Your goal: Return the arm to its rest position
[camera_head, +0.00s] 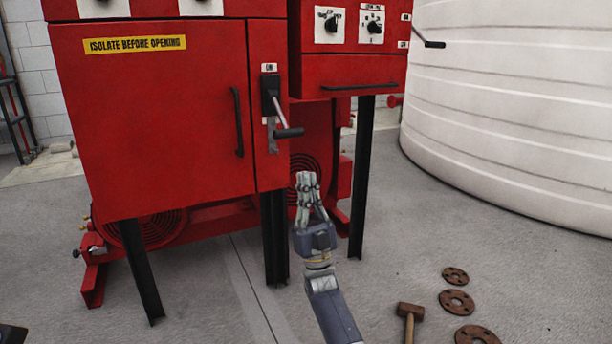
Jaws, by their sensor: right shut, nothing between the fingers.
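My right arm reaches up from the bottom middle of the head view. Its gripper (306,181) is shut and empty, with the fingers pointing up. In the picture it lies just below and right of the isolator lever (284,118) on the red cabinet (150,120); I see a gap between the fingertips and the lever's black grip. My left gripper is not in view; a small dark shape shows at the bottom left corner, too little to tell what it is.
A second red cabinet (352,72) on black legs stands to the right, with red pump equipment (150,229) behind. A large white tank (520,110) fills the right. A mallet (409,316) and rusty flanges (456,301) lie on the floor at lower right. Grey floor is clear around them.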

